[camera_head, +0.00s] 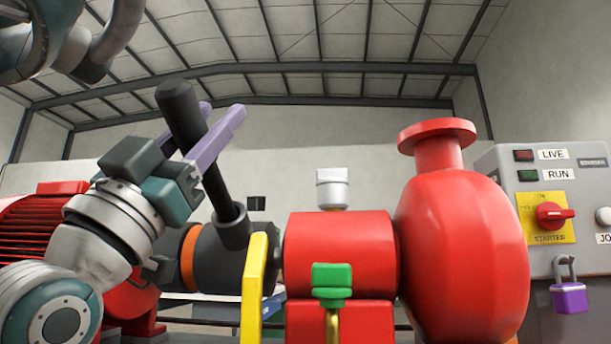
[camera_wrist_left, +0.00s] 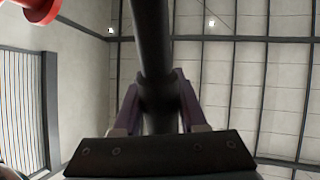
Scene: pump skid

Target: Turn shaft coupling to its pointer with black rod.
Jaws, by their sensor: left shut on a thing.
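The black rod (camera_head: 216,188) stands tilted, its thick grip end up and to the left, its lower end in a dark socket on the shaft coupling (camera_head: 207,256). The coupling is dark grey with an orange band (camera_head: 189,257) on its left. My left gripper (camera_head: 215,140) has its purple fingers about the rod below the thick grip and is shut on it. In the left wrist view the rod (camera_wrist_left: 152,45) runs up between the fingers (camera_wrist_left: 158,108). A small black block (camera_head: 256,203) shows behind the coupling; I cannot tell whether it is the pointer. My right gripper is not in view.
A yellow guard (camera_head: 254,290) stands just right of the coupling. Beyond it are the red pump (camera_head: 463,240), a green-handled valve (camera_head: 332,281) and a white cap (camera_head: 332,188). The red motor (camera_head: 45,225) is at left, a grey starter panel (camera_head: 540,205) at right.

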